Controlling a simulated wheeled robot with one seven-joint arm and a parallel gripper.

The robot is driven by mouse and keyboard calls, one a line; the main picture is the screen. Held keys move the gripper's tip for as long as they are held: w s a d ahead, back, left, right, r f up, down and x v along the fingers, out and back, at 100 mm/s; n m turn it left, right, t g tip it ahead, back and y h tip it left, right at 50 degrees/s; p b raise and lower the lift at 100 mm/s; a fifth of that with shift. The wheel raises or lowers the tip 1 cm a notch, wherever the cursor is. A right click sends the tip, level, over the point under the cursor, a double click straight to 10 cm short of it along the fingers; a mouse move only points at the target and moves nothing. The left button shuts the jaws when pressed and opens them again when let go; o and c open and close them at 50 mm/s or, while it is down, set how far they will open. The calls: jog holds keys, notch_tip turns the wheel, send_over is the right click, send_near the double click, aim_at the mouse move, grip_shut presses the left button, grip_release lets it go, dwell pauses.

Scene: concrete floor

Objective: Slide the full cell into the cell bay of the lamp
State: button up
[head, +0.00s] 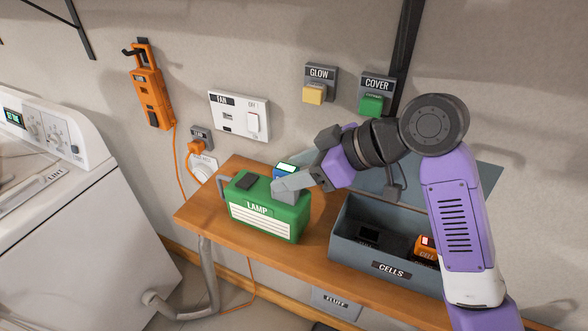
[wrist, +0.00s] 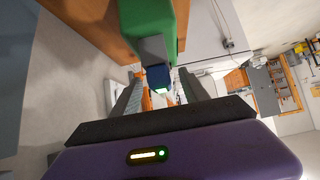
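The green lamp (head: 262,215) stands on the wooden shelf, with a grey housing (head: 285,195) at its right end. A blue cell (head: 285,168) with a lit green face shows just behind the lamp. In the wrist view, the blue cell (wrist: 158,78) is at the end of the grey housing (wrist: 152,47) on the lamp (wrist: 150,15); I cannot tell how deep it sits. My gripper (wrist: 160,88) is open, its fingers on either side of the cell with gaps showing. In the head view my gripper (head: 290,184) is over the lamp's right end, partly hiding the housing.
An open grey box marked CELLS (head: 390,269) stands right of the lamp, holding an orange cell (head: 425,246) with a red light. The wall has a FAN switch panel (head: 239,115), a GLOW button (head: 314,93) and a COVER button (head: 371,104). A white machine (head: 75,220) stands left.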

jog(key=shift+d, duration=0.1)
jog(key=b+v, duration=0.1)
jog(key=v, duration=0.6)
jog(key=shift+d+r, duration=0.2)
jog(key=shift+r, duration=0.1)
jog(key=shift+s, duration=0.1)
dwell(0.5)
